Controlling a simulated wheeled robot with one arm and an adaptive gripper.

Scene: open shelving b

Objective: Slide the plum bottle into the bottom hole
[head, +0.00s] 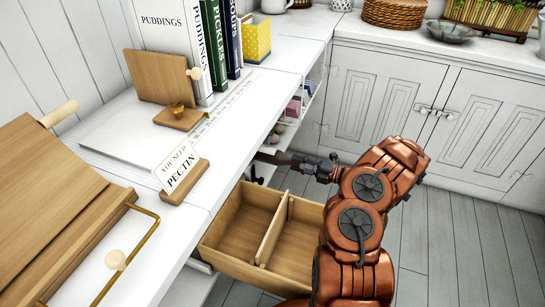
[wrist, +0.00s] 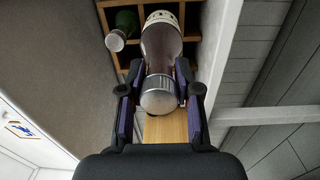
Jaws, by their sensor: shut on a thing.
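The plum bottle (wrist: 161,45), dark reddish-purple with a silver cap and a pale band at its far end, lies between my gripper's fingers (wrist: 159,72) in the wrist view. My gripper is shut on it, with the cap toward the camera. The bottle's far end is at a wooden rack (wrist: 106,14) with square holes; I cannot tell how far inside it is. A green bottle (wrist: 127,22) with a silver cap sits in a neighbouring hole. In the head view my gripper (head: 296,161) reaches in under the counter edge; the rack is hidden there.
An open wooden drawer (head: 226,262) with a divider sticks out just below my gripper. The white counter (head: 240,130) is above and left, bearing books and a pectin sign (head: 177,168). Closed cabinets (head: 410,105) stand behind; floor is free at right.

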